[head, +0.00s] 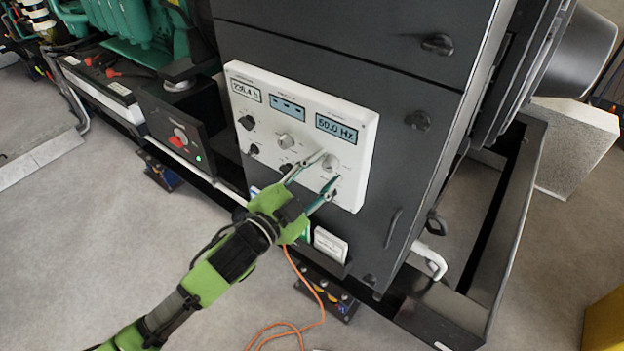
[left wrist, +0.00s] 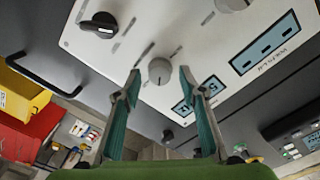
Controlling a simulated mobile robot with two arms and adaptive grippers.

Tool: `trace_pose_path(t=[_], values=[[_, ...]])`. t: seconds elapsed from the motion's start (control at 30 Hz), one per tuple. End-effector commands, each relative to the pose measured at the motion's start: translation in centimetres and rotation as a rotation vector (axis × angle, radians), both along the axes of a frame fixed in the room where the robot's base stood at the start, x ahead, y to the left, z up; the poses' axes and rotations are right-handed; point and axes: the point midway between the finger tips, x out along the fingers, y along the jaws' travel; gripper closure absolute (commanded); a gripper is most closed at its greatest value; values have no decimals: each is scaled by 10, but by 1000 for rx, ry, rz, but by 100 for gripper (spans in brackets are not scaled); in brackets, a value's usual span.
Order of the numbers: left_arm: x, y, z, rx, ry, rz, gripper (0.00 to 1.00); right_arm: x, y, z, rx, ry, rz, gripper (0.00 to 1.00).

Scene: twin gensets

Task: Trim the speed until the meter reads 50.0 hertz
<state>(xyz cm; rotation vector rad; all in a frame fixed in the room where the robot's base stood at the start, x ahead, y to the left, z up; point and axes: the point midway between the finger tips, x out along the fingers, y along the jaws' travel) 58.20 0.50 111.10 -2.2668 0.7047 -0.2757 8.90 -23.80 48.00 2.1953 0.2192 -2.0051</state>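The white control panel (head: 300,112) sits on a dark cabinet. Its hertz meter (head: 337,128) is at the upper right and reads what looks like 60.0 or 50.0 Hz; the first digit is unclear. A light grey knob (head: 329,162) sits below the meter. My left gripper (head: 328,169) is at this knob, fingers apart. In the left wrist view the knob (left wrist: 159,71) shows between and just beyond the open fingertips (left wrist: 159,76), with gaps on both sides. The meter (left wrist: 200,95) is partly hidden by a finger there. My right gripper is not in view.
Other knobs are close by: a grey one (head: 284,141) and a black one (head: 247,122). Another display (head: 287,107) and an hours display (head: 246,90) are on the panel. A black box with a red switch (head: 178,138) is at left. An orange cable (head: 297,290) hangs below.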

Motion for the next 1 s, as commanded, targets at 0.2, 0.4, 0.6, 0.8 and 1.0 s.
trace_pose_path(t=[0.2,0.4,0.6,0.8,1.0], values=[[-30,21,-2,2,4,0,62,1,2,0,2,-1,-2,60],[-66,45,-1,2,4,0,62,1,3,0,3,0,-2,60],[-88,60,0,1,2,1,62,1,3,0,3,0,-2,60],[-96,65,1,1,1,0,62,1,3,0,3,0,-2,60],[-96,65,1,1,0,-1,62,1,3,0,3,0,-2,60]])
